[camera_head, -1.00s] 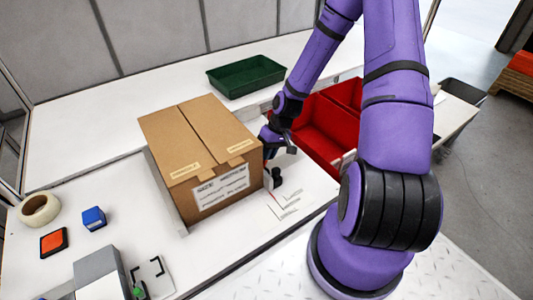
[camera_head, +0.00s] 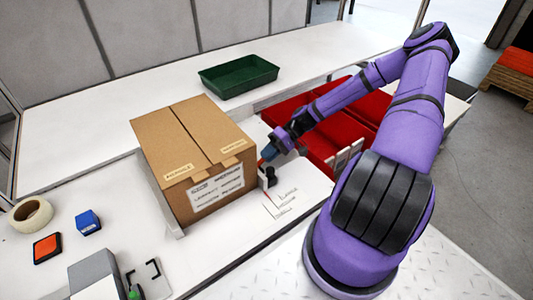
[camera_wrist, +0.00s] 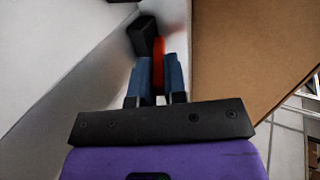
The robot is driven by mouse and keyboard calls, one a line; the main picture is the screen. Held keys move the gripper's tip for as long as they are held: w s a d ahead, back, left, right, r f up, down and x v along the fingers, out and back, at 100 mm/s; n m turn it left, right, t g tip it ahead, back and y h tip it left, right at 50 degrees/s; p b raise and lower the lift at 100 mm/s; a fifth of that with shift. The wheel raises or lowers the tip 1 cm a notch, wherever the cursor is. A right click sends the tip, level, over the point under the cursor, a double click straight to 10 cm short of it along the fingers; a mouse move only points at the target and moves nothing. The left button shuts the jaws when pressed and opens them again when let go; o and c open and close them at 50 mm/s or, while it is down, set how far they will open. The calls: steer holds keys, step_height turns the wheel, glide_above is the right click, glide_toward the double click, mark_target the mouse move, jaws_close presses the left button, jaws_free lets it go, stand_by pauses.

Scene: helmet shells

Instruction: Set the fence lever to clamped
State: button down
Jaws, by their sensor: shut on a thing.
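The fence lever (camera_wrist: 158,52) is a red-orange bar beside a black block (camera_wrist: 143,33) in the wrist view. My gripper (camera_wrist: 158,72) has its two blue fingers shut on the lever, one on each side of it. In the head view the gripper (camera_head: 272,150) is at the right side of the cardboard box, and only a small red bit of the lever shows there. The black block shows below it in the head view (camera_head: 268,178). The fingers hide part of the lever, and I cannot read its marked position.
A large cardboard box (camera_head: 190,150) stands close left of my gripper. Red bins (camera_head: 330,140) are to the right, and a green tray (camera_head: 238,76) is behind. A tape roll (camera_head: 31,214), a blue block (camera_head: 88,222) and an orange pad (camera_head: 47,247) lie at left.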

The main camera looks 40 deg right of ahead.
steer(key=shift+d+f+y, duration=0.2)
steer(key=shift+f+y, duration=0.4)
steer(key=shift+y, duration=0.7)
steer(key=c, duration=1.2)
jaws_free()
steer(key=shift+o, duration=0.2)
steer(key=v, duration=1)
steer(key=shift+d, duration=0.4)
steer(key=shift+o, duration=0.4)
